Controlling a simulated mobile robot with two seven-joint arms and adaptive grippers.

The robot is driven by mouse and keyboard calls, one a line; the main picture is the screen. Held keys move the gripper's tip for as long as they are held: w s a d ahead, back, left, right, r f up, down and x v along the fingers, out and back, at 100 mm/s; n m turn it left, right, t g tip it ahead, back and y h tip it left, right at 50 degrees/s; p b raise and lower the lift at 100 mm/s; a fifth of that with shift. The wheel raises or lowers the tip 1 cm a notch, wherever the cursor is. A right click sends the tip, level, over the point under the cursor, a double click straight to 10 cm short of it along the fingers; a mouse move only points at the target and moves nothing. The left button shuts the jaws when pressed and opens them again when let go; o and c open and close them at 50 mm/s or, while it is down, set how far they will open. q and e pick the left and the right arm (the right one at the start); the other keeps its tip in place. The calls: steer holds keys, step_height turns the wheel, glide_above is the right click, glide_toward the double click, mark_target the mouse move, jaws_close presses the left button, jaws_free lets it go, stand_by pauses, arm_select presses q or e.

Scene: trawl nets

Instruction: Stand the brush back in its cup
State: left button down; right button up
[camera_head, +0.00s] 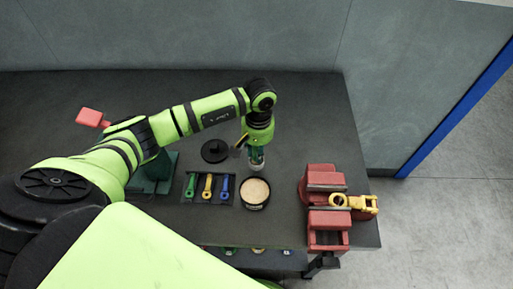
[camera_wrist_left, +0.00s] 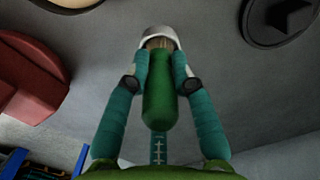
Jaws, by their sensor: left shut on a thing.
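My left gripper (camera_head: 257,150) is shut on the green handle of the brush (camera_wrist_left: 160,95). In the left wrist view its two teal fingers (camera_wrist_left: 159,82) press the handle from both sides. A pale cup (camera_wrist_left: 146,37) shows just beyond the fingers, around the tan far end of the brush. The cup also shows as a small whitish shape under the gripper in the head view (camera_head: 257,164). I cannot tell how deep the brush sits in the cup or whether it touches the bottom. My right gripper is not in view.
A black tin with beige contents (camera_head: 255,204) stands close in front of the gripper. A black disc (camera_head: 215,151) and a tray (camera_head: 218,203) of coloured-handled tools lie left. A red vise (camera_head: 325,218) with a yellow piece (camera_head: 355,202) stands right. The table's back right is clear.

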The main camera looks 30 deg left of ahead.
arm_select(q)
steer(key=shift+f, duration=0.15)
steer(key=c, duration=1.1)
jaws_free()
steer(key=shift+o, duration=0.2)
steer(key=shift+w+r, duration=0.1)
steer(key=shift+r, duration=0.2)
steer(key=r+b, duration=0.2)
steer(key=r, duration=0.3)
steer(key=r+b, duration=0.3)
steer(key=r, duration=0.2)
steer(key=shift+w+r, duration=0.2)
steer(key=shift+r, duration=0.65)
